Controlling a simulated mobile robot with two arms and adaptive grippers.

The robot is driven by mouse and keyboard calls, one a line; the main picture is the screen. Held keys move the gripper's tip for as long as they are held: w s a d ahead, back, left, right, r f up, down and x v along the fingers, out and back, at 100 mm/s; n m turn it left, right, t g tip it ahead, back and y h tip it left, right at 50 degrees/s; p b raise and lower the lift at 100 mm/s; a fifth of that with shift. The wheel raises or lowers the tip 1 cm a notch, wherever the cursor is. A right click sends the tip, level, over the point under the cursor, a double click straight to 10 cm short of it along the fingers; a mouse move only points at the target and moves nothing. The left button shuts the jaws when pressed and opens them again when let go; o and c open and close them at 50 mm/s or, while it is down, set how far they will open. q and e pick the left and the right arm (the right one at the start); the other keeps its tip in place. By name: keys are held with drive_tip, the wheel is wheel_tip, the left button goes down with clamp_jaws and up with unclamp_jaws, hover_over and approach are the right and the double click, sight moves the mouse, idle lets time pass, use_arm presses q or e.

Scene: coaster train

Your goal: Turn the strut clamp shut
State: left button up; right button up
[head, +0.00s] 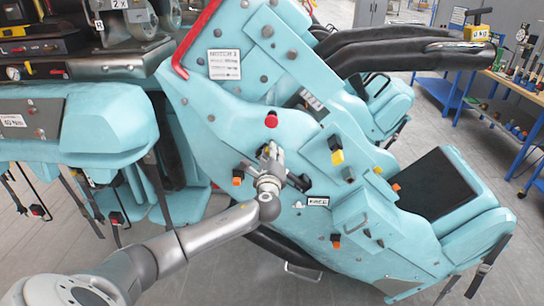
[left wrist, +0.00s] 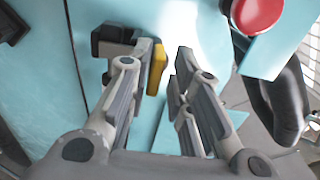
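My left gripper (head: 271,154) is at the side of the light-blue train car (head: 215,110), just below a red knob (head: 271,120). In the left wrist view its two fingers (left wrist: 168,62) are apart. A yellow tab (left wrist: 157,68) shows between them, close to the left finger, with a clear gap to the right finger. A black part (left wrist: 112,40) sits behind the left finger. These may belong to the strut clamp, but I cannot tell for sure. The red knob (left wrist: 258,12) is at upper right there. My right gripper is not in view.
Small black levers with orange or yellow ends, such as the yellow one (head: 337,157), stick out of the car side. A black seat (head: 436,185) is at the right. Black padded bars (head: 395,45) reach across above. A blue workbench (head: 510,105) stands at far right.

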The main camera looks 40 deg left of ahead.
use_arm(q)
drive_tip(key=shift+o, duration=0.2)
drive_tip(key=shift+a+f, duration=0.2)
drive_tip(key=shift+a, duration=0.05)
drive_tip(key=v, duration=1.2)
drive_tip(key=shift+w, duration=0.15)
